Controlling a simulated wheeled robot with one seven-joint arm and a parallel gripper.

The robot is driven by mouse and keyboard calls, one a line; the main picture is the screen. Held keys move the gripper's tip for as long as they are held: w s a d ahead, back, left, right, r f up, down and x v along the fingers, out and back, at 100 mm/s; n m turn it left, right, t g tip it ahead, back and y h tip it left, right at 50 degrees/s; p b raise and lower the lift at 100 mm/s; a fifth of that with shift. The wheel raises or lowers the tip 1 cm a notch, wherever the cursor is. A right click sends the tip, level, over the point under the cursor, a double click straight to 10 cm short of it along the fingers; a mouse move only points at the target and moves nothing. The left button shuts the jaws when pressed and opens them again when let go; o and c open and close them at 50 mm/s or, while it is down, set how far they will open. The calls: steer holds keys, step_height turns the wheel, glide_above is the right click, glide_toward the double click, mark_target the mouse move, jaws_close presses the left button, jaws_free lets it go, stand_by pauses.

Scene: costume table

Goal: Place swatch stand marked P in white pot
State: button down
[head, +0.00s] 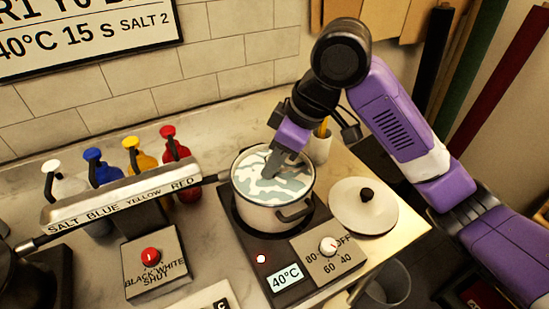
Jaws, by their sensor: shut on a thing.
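The white pot (272,217) stands open on the hot plate, with pale, patchy grey-green liquid (255,182) in it. My gripper (274,166) reaches down into the pot's mouth from above, its fingers at or just over the liquid. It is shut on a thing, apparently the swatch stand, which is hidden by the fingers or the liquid. No letter P can be read.
The hot plate's display (286,277) reads 40°C, beside its knob (328,246). The pot's lid (363,205) lies to the right. A labelled bar (120,197) with several coloured bottles stands at left. A white cup (318,148) stands behind the pot.

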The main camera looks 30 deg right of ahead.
steer(key=c, duration=0.6)
jaws_free()
steer(key=shift+r+p, duration=3.4)
steer(key=shift+r, duration=0.1)
steer(key=shift+w+a, duration=0.1)
